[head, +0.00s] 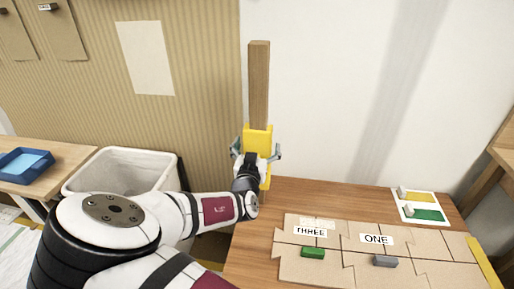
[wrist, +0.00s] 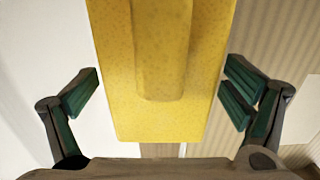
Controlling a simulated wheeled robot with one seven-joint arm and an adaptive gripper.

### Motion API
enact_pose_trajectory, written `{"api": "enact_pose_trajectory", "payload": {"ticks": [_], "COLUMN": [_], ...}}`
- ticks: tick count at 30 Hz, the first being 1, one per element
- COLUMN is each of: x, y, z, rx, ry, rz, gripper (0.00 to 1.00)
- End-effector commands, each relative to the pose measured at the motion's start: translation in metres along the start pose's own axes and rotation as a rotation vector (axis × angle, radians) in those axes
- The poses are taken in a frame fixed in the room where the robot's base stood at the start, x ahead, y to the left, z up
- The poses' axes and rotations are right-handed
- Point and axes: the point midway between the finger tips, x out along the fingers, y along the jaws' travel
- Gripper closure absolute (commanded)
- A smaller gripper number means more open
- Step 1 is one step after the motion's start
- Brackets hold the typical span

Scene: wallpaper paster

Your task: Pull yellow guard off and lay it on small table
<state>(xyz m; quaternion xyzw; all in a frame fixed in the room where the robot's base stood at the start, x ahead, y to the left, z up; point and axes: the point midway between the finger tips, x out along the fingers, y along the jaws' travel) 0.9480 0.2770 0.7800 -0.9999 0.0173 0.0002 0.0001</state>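The yellow guard (head: 258,136) is upright on the lower part of a wooden strip (head: 259,85) at the wall. It fills the middle of the wrist view (wrist: 160,120), with a raised ridge down its centre. My gripper (head: 257,153) is in front of the guard with its fingers spread to either side. In the wrist view, both green-padded fingers stand apart from the guard's edges, so the gripper is open and holds nothing. My wrist hides the guard's lower part in the head view. A wooden table (head: 262,240) stands below and right; another table (head: 75,153) is at the left.
The right table carries interlocking brown boards (head: 345,268) with labels ONE and THREE, green and grey blocks, and a yellow-green card (head: 421,207). A white bin (head: 125,168) stands left of my arm. A blue tray (head: 24,165) sits on the left table.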

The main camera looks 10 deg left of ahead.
Motion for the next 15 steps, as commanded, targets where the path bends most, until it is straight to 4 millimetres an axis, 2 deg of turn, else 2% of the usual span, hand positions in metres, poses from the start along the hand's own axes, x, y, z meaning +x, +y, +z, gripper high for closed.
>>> {"api": "enact_pose_trajectory", "payload": {"ticks": [1, 6, 7, 9, 10, 13, 15], "x": [-0.0001, -0.0002, -0.0002, -0.0002, -0.0002, -0.0002, -0.0003], "y": [0.0, -0.0001, -0.0001, -0.0001, -0.0001, -0.0002, -0.0002], "z": [0.0, 0.0, 0.0, 0.0, 0.0, -0.0001, -0.0001], "rx": [0.0, 0.0, 0.0, 0.0, 0.0, 0.0, 0.0], "ry": [0.0, 0.0, 0.0, 0.0, 0.0, 0.0, 0.0], "rz": [0.0, 0.0, 0.0, 0.0, 0.0, 0.0, 0.0], "gripper": [0.15, 0.53, 0.57, 0.57, 0.37, 0.59, 0.63]}}
